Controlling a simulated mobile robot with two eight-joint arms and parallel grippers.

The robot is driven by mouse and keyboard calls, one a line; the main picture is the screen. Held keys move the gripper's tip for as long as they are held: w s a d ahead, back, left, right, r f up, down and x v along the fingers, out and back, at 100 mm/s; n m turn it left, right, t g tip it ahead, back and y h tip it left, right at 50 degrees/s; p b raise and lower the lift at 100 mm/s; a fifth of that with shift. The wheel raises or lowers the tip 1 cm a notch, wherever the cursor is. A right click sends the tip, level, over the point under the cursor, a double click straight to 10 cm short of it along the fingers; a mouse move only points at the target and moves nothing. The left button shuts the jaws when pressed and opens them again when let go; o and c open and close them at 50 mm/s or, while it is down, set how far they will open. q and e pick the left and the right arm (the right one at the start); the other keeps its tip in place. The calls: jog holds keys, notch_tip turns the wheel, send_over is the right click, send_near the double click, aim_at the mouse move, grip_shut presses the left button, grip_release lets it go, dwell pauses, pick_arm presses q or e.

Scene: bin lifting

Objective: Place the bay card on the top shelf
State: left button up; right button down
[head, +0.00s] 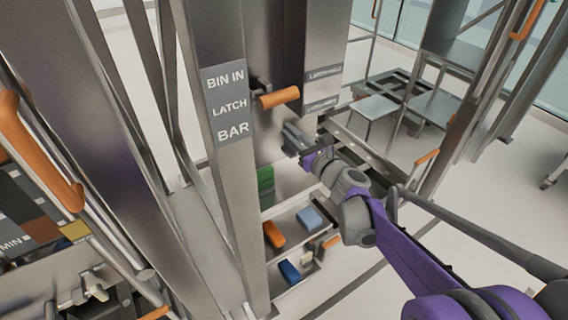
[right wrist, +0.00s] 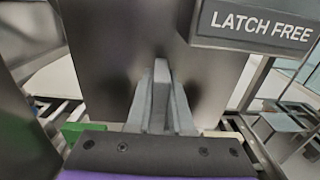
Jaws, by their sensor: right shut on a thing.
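My right gripper (head: 296,140) is in front of the grey column, below an orange handle. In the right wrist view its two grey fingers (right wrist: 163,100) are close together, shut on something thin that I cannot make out. No thing in view can be surely told as the bay card. The open shelves (head: 292,243) stand behind and below the gripper. They hold a green block (head: 265,186), an orange thing (head: 274,234), a pale blue block (head: 310,218) and a dark blue block (head: 289,271). My left gripper is not in view.
An upright post with a "BIN IN LATCH BAR" label (head: 228,102) stands left of the gripper. The orange handle (head: 279,97) sticks out just above it. A "LATCH FREE" sign (right wrist: 262,24) is close at upper right in the wrist view.

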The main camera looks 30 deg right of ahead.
aim_at(294, 150)
jog(key=f, duration=0.1)
jog(key=f+b, duration=0.1)
jog(key=f, duration=0.2)
jog(key=shift+s+f, duration=0.35)
jog(key=shift+s, duration=0.05)
jog(key=shift+w+f+b, duration=0.1)
jog(key=shift+f+b, duration=0.75)
jog(key=shift+f, duration=1.3)
jog(key=shift+f, duration=0.15)
jog(key=c, duration=0.8)
grip_release()
